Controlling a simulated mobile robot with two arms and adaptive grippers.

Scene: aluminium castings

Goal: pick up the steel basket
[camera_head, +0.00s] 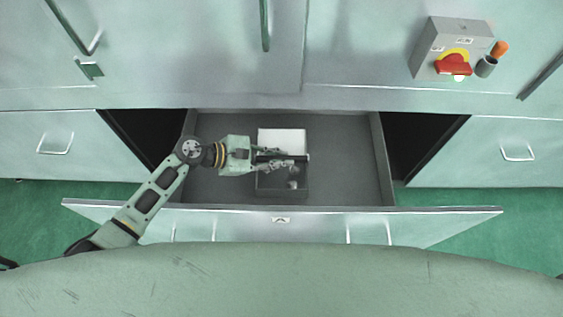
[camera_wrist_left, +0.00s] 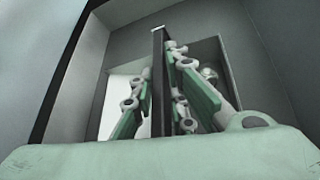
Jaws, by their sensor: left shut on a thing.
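A dark grey open box, which I take to be the steel basket (camera_head: 281,193), sits in the pulled-out drawer (camera_head: 345,165). My left gripper (camera_head: 284,160) reaches in from the left and is shut on the box's far wall. In the left wrist view the wall (camera_wrist_left: 158,85) stands as a dark upright plate between the green-backed fingers (camera_wrist_left: 158,65). Whether the box touches the drawer floor cannot be told. My right gripper is not in view.
A white rectangular thing (camera_head: 281,139) lies just beyond the gripped wall. A small pale part (camera_head: 293,184) shows inside the box. The drawer's right side is empty. A grey switch box (camera_head: 437,43) with a red knob is on the cabinet, beside a cup (camera_head: 486,67) holding an orange-handled tool.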

